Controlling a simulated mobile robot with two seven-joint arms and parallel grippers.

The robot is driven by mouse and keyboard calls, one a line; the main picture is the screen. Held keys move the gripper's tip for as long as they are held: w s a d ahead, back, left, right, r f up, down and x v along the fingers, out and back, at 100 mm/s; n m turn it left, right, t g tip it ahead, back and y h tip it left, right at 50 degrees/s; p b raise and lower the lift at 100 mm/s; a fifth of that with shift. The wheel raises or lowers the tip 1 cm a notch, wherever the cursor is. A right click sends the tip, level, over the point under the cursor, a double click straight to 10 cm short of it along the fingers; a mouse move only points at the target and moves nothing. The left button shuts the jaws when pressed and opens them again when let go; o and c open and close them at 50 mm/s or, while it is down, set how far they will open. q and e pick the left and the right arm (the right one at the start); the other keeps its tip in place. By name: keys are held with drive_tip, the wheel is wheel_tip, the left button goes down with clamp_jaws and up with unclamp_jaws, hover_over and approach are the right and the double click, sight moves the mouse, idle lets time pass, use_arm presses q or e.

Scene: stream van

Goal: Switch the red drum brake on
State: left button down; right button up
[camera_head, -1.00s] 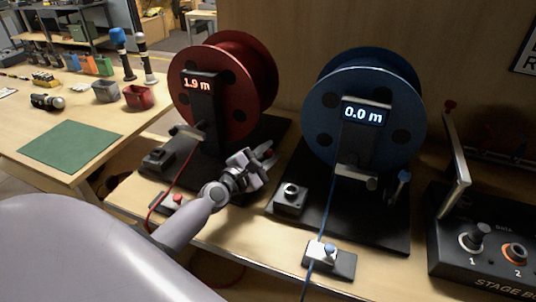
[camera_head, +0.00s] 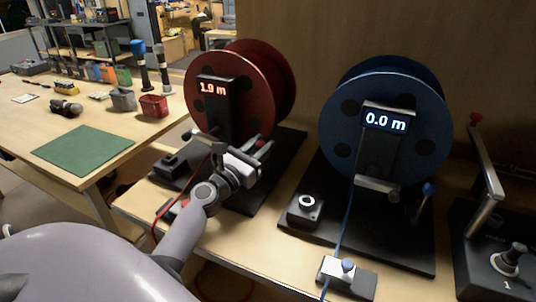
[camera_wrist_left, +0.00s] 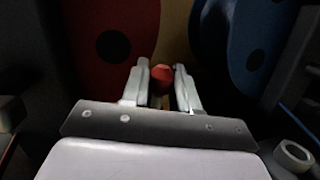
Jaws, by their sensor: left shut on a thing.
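The red cable drum (camera_head: 262,75) stands on a black base, with a display reading 1.9 m. My left gripper (camera_head: 262,150) is low in front of the drum, at its right side. In the left wrist view, a red knob (camera_wrist_left: 162,78), which looks like the drum's brake handle, sits between the two pale fingers of my left gripper (camera_wrist_left: 163,88). The gripper is shut on it. In the head view the gripper hides the knob, so the brake's setting cannot be told. My right gripper is not in view.
The blue drum (camera_head: 388,95), reading 0.0 m, stands close to the right on its own black base (camera_head: 375,225). A stage box (camera_head: 500,262) is at far right. A side table with a green mat (camera_head: 82,150) and a red bin (camera_head: 153,106) is at left.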

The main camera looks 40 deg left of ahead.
use_arm(q)
drive_tip(key=shift+s+a+n, duration=0.15)
drive_tip(key=shift+a+n, duration=0.45)
drive_tip(key=shift+n, duration=0.3)
drive_tip(key=shift+a+y, duration=0.1)
drive_tip(key=shift+y, duration=0.2)
drive_tip(key=c, duration=0.9)
unclamp_jaws()
drive_tip(key=shift+c, duration=0.2)
drive_tip(key=shift+s, duration=0.1)
drive_tip(key=b+v, duration=0.1)
drive_tip(key=v, duration=0.5)
drive_tip(key=shift+f, duration=0.15)
drive_tip(key=shift+s, duration=0.5)
